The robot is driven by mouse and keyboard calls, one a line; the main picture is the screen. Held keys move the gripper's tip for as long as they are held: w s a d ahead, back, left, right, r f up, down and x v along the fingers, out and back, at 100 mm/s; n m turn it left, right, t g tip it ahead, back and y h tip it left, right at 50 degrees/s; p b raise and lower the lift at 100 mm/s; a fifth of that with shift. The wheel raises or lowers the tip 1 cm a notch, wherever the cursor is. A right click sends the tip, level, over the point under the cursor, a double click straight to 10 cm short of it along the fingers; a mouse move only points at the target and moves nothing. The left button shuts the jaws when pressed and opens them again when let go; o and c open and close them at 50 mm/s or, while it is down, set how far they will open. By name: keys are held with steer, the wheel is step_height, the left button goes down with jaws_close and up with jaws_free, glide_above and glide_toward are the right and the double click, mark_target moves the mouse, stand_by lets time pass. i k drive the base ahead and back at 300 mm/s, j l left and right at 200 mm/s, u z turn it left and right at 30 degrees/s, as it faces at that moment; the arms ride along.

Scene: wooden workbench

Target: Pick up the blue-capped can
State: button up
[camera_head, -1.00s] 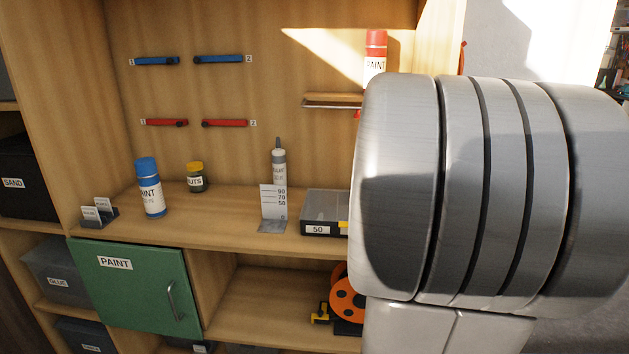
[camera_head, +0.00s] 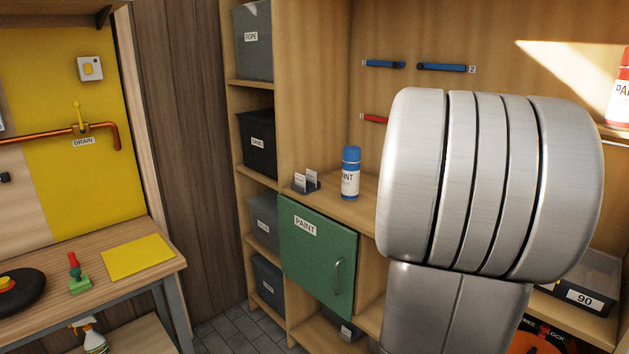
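The blue-capped can (camera_head: 350,174) stands upright on the wooden workbench shelf (camera_head: 375,212), near its left end. It has a white label reading PAINT. A large grey link of my arm fills the right of the view, to the right of the can, and hides the shelf behind it. My gripper is not in view.
A small dark card holder (camera_head: 306,183) stands just left of the can. Below is a green PAINT door (camera_head: 318,258). A red-capped can (camera_head: 619,90) stands at the far right. A side table (camera_head: 90,285) with a yellow sheet (camera_head: 137,257) is at left.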

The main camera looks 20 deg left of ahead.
mark_target(351, 172)
steer(key=i+u, duration=0.2)
steer(key=u, duration=0.3)
steer(key=i+u, duration=0.25)
steer(key=u, duration=0.2)
steer(key=i+l+u, duration=0.1)
steer(key=u, duration=0.4)
steer(key=i+l, duration=0.5)
steer(key=i, duration=0.05)
